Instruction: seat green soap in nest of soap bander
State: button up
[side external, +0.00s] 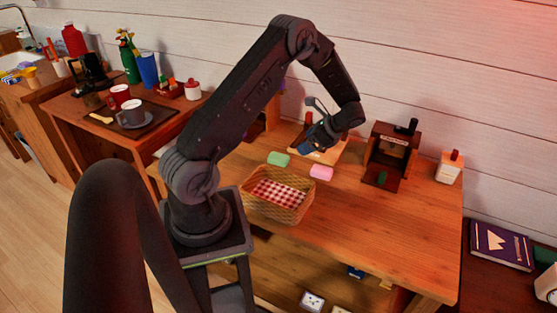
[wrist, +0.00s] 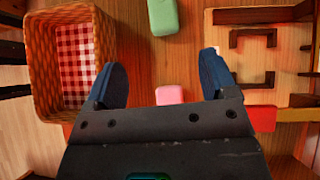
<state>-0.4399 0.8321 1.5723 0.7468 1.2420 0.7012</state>
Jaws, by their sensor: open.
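The green soap (side external: 279,158) lies flat on the wooden table, left of the pink soap and behind the basket. In the wrist view the green soap (wrist: 163,15) is at the top edge, partly cut off. My gripper (side external: 315,143) is above the table near the back, its blue fingers apart. In the wrist view my gripper (wrist: 159,62) is empty, and the green soap lies beyond its fingertips.
A pink soap (side external: 321,172) lies near the board. A wicker basket (side external: 299,213) with checked lining stands at the front. A dark wooden stand (side external: 377,168) and a white bottle (side external: 449,168) are to the right. The table's right front is clear.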

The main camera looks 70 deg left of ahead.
send_near(279, 156)
jog(key=s+f, duration=0.2)
jog(key=shift+a+f, duration=0.35)
jog(key=shift+a, duration=0.05)
jog(key=shift+a+x, duration=0.25)
jog(key=shift+x, duration=2.75)
jog(key=shift+w+r, duration=0.15)
jog(key=shift+r, duration=0.05)
jog(key=c, duration=1)
